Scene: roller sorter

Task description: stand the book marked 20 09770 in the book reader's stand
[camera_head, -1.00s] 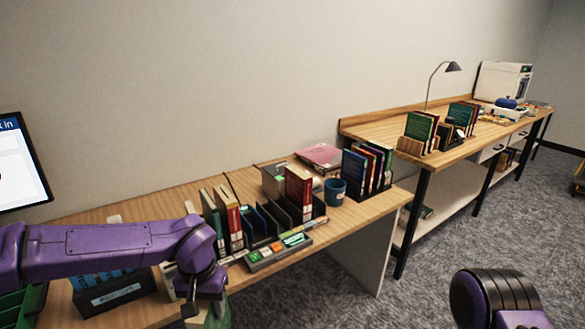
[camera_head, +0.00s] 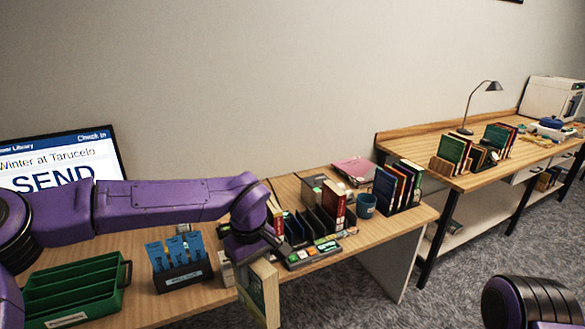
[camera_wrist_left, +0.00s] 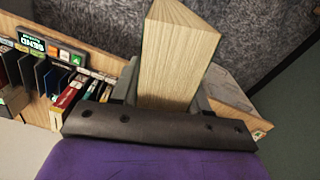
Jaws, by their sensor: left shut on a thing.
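My left gripper (camera_head: 252,256) is shut on a book (camera_head: 261,296) and holds it at the table's front edge. The book has a pale cover with green on it. The left wrist view shows its cream page block (camera_wrist_left: 178,55) between the fingers. No number can be read on it, so I cannot tell whether it is 20 09770. I cannot make out the book reader's stand for sure; a small pale block (camera_head: 226,270) is partly hidden beside the gripper. My right gripper is out of view; only part of my right arm shows at lower right.
A green slotted tray (camera_head: 122,290) and a dark holder (camera_head: 183,277) with blue cards stand left. A screen (camera_head: 60,160) reads "Winter at Tarucelo" and "SEND". Right of the gripper are a black slotted rack (camera_head: 318,222) with books, a button panel (camera_head: 312,254) and a blue cup (camera_head: 366,206).

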